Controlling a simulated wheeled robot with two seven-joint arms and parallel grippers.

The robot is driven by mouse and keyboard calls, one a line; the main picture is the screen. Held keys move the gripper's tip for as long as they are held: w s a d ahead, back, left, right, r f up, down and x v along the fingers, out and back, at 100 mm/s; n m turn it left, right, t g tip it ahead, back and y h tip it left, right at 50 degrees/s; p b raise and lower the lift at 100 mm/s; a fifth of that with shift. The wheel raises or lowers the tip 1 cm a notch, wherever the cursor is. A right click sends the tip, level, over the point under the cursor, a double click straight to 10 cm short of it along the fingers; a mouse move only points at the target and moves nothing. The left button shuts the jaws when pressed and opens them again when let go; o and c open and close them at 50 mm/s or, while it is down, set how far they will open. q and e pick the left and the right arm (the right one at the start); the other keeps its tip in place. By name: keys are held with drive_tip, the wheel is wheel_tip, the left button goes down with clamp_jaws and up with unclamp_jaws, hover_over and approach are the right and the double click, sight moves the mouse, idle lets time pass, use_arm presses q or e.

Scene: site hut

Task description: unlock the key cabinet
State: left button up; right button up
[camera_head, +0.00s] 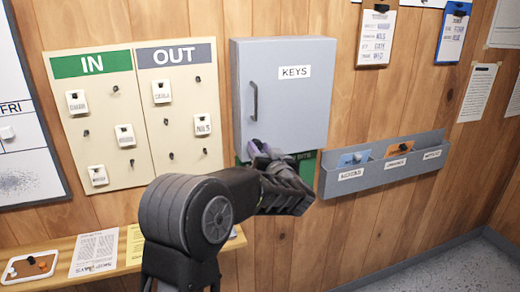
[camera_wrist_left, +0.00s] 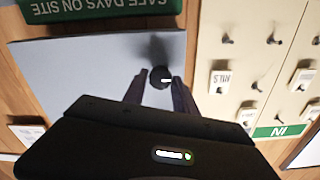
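The key cabinet (camera_head: 285,85) is a pale grey wall box with a KEYS label and a dark handle on its left side. Its door is shut. My left gripper (camera_head: 254,148) is at the cabinet's lower left corner and hides that part in the head view. In the left wrist view, which is upside down, a round dark lock knob (camera_wrist_left: 160,77) with a light mark sits on the cabinet face (camera_wrist_left: 85,70). The fingers of my left gripper (camera_wrist_left: 161,80) stand open on either side of it, with a thin gap visible. My right gripper is out of view.
The IN/OUT tag board (camera_head: 135,130) hangs left of the cabinet. A green sign (camera_wrist_left: 95,8) is below the cabinet, and a grey wall rack (camera_head: 385,170) with cards is at its lower right. A wooden shelf (camera_head: 55,250) with papers is at the lower left.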

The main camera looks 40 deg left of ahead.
use_arm(q)
clamp_jaws()
drive_tip(key=shift+f+n+b, duration=0.1)
drive_tip(key=shift+n+b, duration=0.2)
drive_tip(key=shift+s+a+n+b, duration=0.1)
drive_tip(key=shift+s+n+b, duration=0.05)
drive_tip(key=shift+n+b, duration=7.9)
drive_tip(key=shift+n+p, duration=0.6)
drive_tip(key=shift+n, duration=0.15)
